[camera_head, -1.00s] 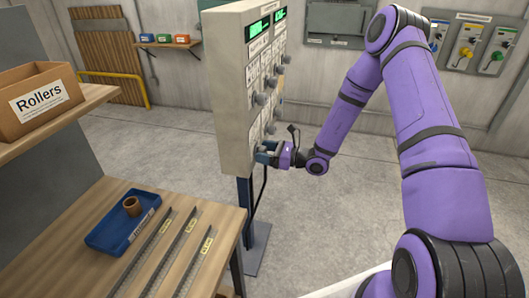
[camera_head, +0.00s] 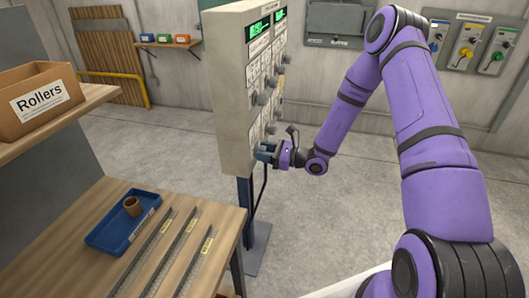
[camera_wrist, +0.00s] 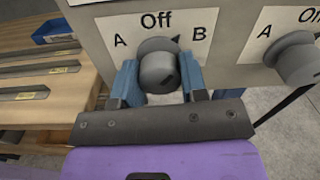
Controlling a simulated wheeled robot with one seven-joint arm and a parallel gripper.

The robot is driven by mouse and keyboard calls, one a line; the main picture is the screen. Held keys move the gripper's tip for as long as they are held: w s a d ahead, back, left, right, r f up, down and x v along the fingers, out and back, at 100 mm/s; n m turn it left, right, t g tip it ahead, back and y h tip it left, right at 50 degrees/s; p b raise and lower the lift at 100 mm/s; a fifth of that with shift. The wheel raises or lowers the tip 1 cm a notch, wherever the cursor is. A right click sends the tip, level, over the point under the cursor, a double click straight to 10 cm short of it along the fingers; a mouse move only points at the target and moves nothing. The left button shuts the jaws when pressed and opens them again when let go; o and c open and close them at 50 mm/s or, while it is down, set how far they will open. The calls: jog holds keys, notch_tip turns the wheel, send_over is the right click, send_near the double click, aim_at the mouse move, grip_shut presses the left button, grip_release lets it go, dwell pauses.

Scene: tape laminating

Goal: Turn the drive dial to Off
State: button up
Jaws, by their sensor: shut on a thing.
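The dial (camera_wrist: 158,66) is a grey round knob on a white label plate in the wrist view. The plate reads Off at the top, A at the left and B at the right. A dark pointer mark at the knob's upper edge points up and right, between Off and B. My gripper (camera_wrist: 160,72) has its blue fingers on both sides of the knob and is shut on it. In the head view my gripper (camera_head: 266,152) is at the lower part of the control panel (camera_head: 228,90), and the dial there is mostly hidden.
Another knob (camera_wrist: 296,58) is close to the right of the gripper. A workbench (camera_head: 85,212) with a blue tray (camera_head: 105,238) and several metal strips stands left of the panel. A Rollers box (camera_head: 40,105) sits on a shelf. Open floor lies behind the arm.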

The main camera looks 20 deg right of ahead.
jog(key=n, duration=0.4)
jog(key=shift+n, duration=2)
jog(key=o, duration=0.9)
jog(key=v, duration=1.1)
jog(key=shift+w, duration=0.1)
